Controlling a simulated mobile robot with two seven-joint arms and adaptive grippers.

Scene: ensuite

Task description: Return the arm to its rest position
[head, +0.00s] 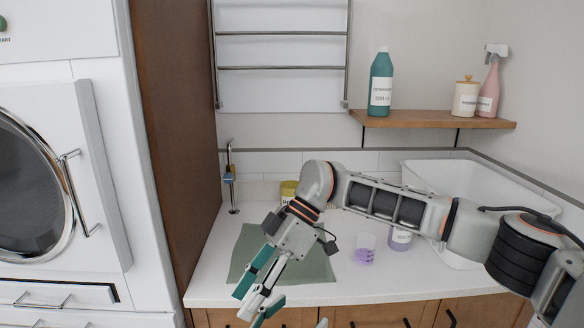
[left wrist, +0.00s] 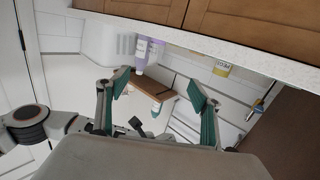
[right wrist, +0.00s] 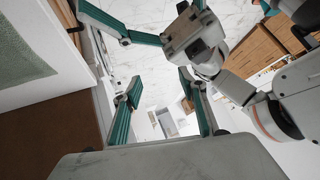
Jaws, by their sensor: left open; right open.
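My right arm (head: 395,205) reaches in from the right of the head view and bends down over the counter. Its gripper (head: 248,308) is open and empty, with teal finger pads, over the front edge of the green mat. The right wrist view also shows its open fingers (right wrist: 160,82), with nothing between them. My left gripper is open and empty in the left wrist view (left wrist: 158,85), below the counter's front edge. In the head view at most a small grey tip (head: 322,323) of it shows at the bottom. The right wrist view shows another gripper, apparently my left (right wrist: 185,38), close by.
The counter holds the green mat (head: 245,245), a glass with purple contents (head: 365,249), a lavender bottle (head: 400,240), a yellow tin (head: 287,188) and a white basin (head: 480,185). A tall brown panel (head: 180,130) stands left. A wooden shelf (head: 435,119) hangs above.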

